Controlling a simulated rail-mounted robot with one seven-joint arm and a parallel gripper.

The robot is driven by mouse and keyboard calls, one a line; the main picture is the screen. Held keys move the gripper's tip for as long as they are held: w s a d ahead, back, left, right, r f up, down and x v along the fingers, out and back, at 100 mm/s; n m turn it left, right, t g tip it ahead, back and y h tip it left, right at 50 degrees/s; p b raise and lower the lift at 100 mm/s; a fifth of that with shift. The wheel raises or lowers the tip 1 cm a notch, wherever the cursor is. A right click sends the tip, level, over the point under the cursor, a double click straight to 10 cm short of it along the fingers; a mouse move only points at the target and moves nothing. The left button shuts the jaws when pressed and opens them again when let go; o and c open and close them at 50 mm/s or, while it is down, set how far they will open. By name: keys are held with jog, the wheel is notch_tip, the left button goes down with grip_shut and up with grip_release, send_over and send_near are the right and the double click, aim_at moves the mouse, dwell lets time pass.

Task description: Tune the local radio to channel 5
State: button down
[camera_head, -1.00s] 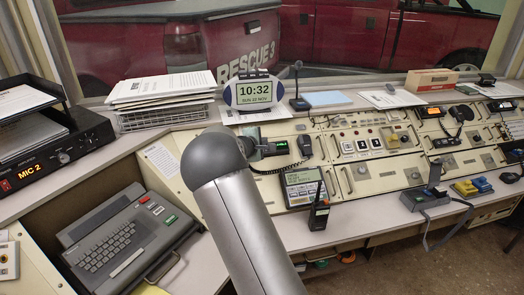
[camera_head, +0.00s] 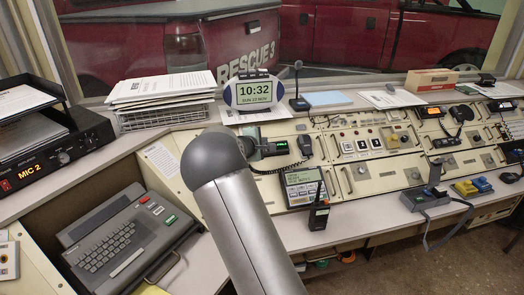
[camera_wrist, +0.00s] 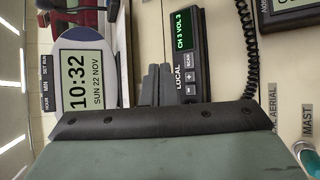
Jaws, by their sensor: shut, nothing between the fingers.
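The local radio (camera_wrist: 183,40) is a dark box marked LOCAL, with a green display (camera_wrist: 182,30) reading CH 3 VOL 3. In the wrist view a plus button (camera_wrist: 187,76), a minus button (camera_wrist: 187,90) and a SCAN button (camera_wrist: 188,61) show on its face. In the head view the radio (camera_head: 276,149) sits on the console just right of my arm, which partly hides it. My gripper (camera_wrist: 157,72) is shut and empty. In the wrist view its fingertips are just left of the radio's buttons; I cannot tell whether they touch.
A clock (camera_head: 252,93) reading 10:32 and a desk microphone (camera_head: 299,88) stand behind the radio. A coiled-cord handset (camera_head: 304,145) is at its right. A keypad unit (camera_head: 302,187) and an upright handheld radio (camera_head: 319,210) stand in front. A keyboard terminal (camera_head: 125,235) is at the left.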

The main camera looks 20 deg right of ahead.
jog(key=f+y, duration=0.1)
jog(key=f, duration=0.1)
jog(key=d+f+n+y, duration=0.1)
jog(key=f+y, duration=0.1)
jog(key=d+f+y, duration=0.1)
jog(key=f+y, duration=0.1)
jog(key=shift+s+d+f+b, duration=0.1)
jog(key=shift+d+b, duration=0.1)
jog(key=shift+b, duration=0.1)
jog(key=shift+f+n+t+y, duration=0.15)
jog(key=shift+n+t+y, duration=0.3)
jog(key=shift+y, duration=0.65)
jog(key=shift+s+a+r+n+t+y, duration=0.1)
jog(key=shift+r+n+t+y, duration=0.1)
jog(key=shift+y, duration=0.3)
jog(key=shift+a+r+n+t+y, duration=0.1)
jog(key=shift+n+y, duration=0.05)
jog(key=shift+y, duration=0.35)
notch_tip(320, 180, up, 9)
jog(key=s+n+t+y+b, duration=0.1)
jog(key=s+n+t+y, duration=0.1)
jog(key=y, duration=0.4)
jog(key=shift+a+n+t, duration=0.3)
jog(key=shift+n+t, duration=0.3)
jog(key=shift+t, duration=0.05)
